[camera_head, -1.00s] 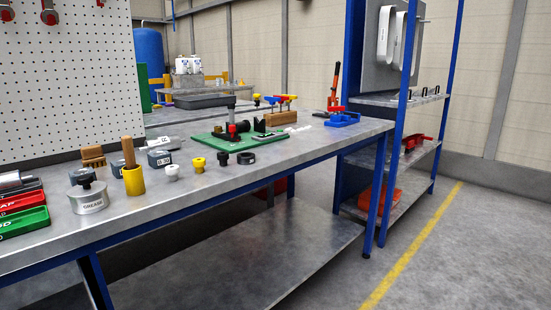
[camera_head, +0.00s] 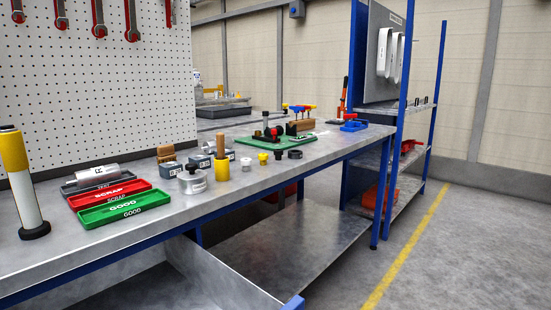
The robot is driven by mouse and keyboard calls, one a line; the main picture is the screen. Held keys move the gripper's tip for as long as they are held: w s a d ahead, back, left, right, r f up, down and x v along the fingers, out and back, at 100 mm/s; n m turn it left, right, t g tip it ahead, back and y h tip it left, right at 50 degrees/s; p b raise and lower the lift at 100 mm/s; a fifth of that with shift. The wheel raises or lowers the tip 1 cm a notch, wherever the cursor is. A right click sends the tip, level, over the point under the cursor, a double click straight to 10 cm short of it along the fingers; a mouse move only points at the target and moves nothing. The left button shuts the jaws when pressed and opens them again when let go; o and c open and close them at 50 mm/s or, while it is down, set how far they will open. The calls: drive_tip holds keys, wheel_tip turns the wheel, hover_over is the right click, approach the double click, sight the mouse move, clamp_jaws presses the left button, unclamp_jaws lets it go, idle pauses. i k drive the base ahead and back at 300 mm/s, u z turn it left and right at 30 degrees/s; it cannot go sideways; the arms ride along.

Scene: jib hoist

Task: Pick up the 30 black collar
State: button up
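A low black ring (camera_head: 295,154), which looks like the black collar, lies flat on the grey metal bench (camera_head: 240,205), right of the small parts and near the front edge. Any "30" marking is too small to read. A smaller black knob-like part (camera_head: 278,155) stands just left of it, and a yellow part (camera_head: 263,157) and a pale part (camera_head: 246,163) stand further left. My gripper is not in view.
A green mat (camera_head: 255,143) with a fixture lies behind the collar. A yellow holder with a wooden handle (camera_head: 221,165), a grease tin (camera_head: 192,181), and red (camera_head: 115,193) and green (camera_head: 125,207) trays stand left. A yellow-white cylinder (camera_head: 20,185) stands far left.

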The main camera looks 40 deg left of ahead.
sight(292, 154)
drive_tip(key=u, duration=0.85)
drive_tip(key=i, duration=0.25)
